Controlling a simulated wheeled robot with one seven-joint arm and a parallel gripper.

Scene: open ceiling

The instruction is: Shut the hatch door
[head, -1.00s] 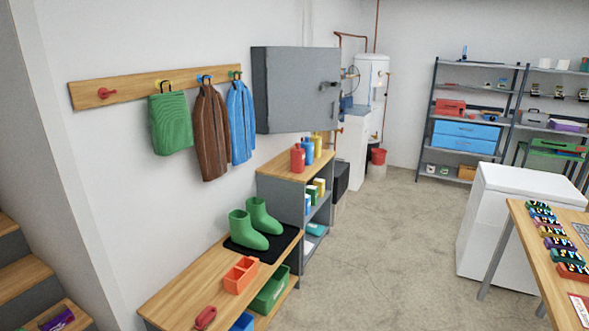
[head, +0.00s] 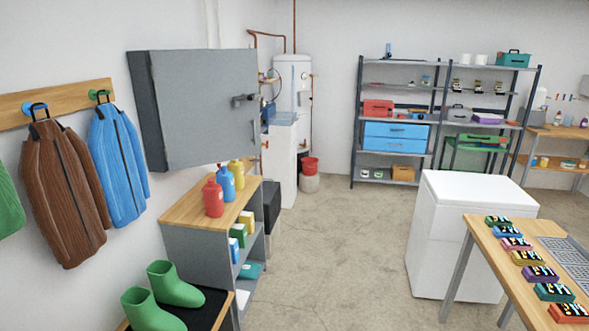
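A grey wall-mounted cabinet (head: 142,105) hangs on the left wall in the head view, beyond the coats. Its grey door panel (head: 205,110) is the only hatch-like door I see and has a dark handle (head: 244,99) near its right edge. The panel stands out from the wall, with its broad face toward me. I cannot tell clearly whether it is shut or partly swung open, and the inside is hidden. My gripper is not in view.
A low shelf unit (head: 182,210) with bottles on top stands below the cabinet. A bench with green boots (head: 175,285) is nearer. A white chest (head: 470,190) and a wooden table (head: 485,240) stand at right. The floor (head: 345,240) between is clear.

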